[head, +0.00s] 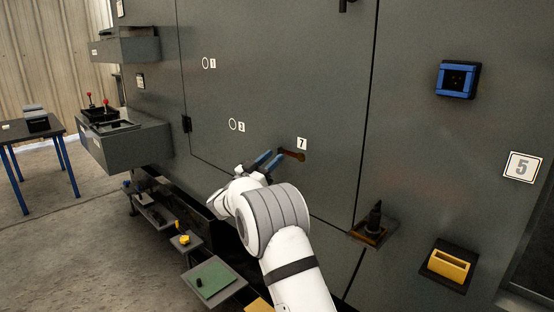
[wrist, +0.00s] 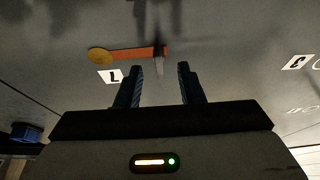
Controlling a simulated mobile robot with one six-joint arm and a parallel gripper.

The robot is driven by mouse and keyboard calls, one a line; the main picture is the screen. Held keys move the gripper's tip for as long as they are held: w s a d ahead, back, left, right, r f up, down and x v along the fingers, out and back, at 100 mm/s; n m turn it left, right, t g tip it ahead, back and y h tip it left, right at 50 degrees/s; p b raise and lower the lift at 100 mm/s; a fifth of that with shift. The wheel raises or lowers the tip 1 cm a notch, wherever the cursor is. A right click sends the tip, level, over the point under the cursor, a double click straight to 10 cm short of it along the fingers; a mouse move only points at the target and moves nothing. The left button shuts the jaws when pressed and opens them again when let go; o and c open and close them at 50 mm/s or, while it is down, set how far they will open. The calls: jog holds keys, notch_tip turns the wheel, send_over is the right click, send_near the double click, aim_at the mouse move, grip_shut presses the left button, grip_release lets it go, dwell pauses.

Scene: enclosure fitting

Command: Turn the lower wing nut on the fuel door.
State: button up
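A small dark orange-brown fitting (head: 292,154) sits on the grey door (head: 275,60) just below the label 7 (head: 302,143). In the wrist view it shows as an orange bar (wrist: 138,52) with a round yellow end (wrist: 101,55). I cannot tell clearly whether this is the lower wing nut. My gripper (head: 269,158) is just left of the fitting in the head view, with its two blue-dark fingers apart. In the wrist view my gripper (wrist: 160,68) is open, with no object held between the fingers. The bar's dark-tipped end is ahead of the gap.
Ring marks labelled 1 (head: 206,63) and 3 (head: 234,124) are on the door. A dark cone on a bracket (head: 372,228) juts out at the right. Small shelves (head: 212,279) stand low in front. A blue socket (head: 458,79) and yellow holder (head: 448,266) are farther right.

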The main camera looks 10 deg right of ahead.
jog(key=shift+x, duration=1.15)
grip_shut()
jog(key=shift+d, duration=0.15)
